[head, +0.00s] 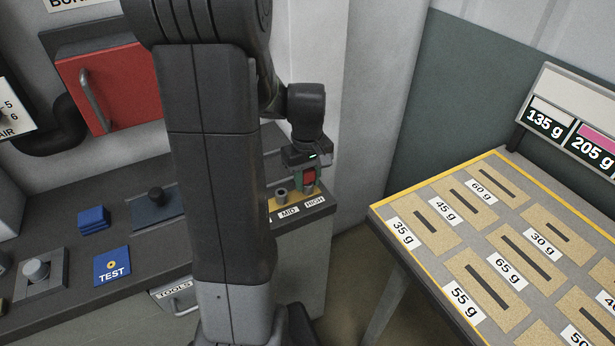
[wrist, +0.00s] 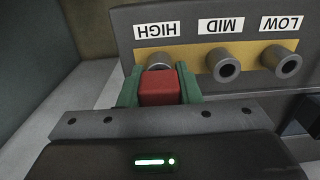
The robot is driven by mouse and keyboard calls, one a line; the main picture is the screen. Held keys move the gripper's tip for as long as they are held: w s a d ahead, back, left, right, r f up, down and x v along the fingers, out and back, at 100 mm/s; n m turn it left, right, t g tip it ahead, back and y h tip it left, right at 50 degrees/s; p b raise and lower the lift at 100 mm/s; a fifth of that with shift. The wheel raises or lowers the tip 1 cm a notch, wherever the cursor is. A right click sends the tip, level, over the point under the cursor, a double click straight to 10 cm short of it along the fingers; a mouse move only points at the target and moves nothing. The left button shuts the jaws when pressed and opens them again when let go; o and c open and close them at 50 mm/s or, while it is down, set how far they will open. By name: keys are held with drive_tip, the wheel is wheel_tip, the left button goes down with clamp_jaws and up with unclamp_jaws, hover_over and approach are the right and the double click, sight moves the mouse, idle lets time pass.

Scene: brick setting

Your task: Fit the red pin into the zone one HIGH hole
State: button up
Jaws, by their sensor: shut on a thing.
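The red pin (head: 309,177) is between the green fingers of my gripper (head: 308,180), which is shut on it. In the head view it is over the HIGH end of the yellow strip, just above the HIGH label (head: 315,201). In the wrist view the pin's red block (wrist: 159,87) is held between the gripper's fingers (wrist: 159,90), in front of the HIGH hole's metal collar (wrist: 159,60). The pin's lower end is hidden, so I cannot tell whether it is in the hole. The MID hole (wrist: 224,66) and LOW hole (wrist: 282,60) are empty.
A blue block (head: 93,219), a black knob (head: 156,195) and a blue TEST card (head: 112,266) are on the dark bench to the left. A table with weight-labelled slots (head: 378,212) stands at right. A wall rises behind the bench's HIGH end.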

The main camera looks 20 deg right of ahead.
drive_tip(key=shift+f, duration=0.35)
drive_tip(key=o, duration=1.6)
drive_tip(key=shift+r, duration=0.1)
drive_tip(key=shift+c, duration=0.2)
wheel_tip(320, 180, up, 6)
drive_tip(key=p, duration=0.5)
drive_tip(key=shift+a, duration=0.1)
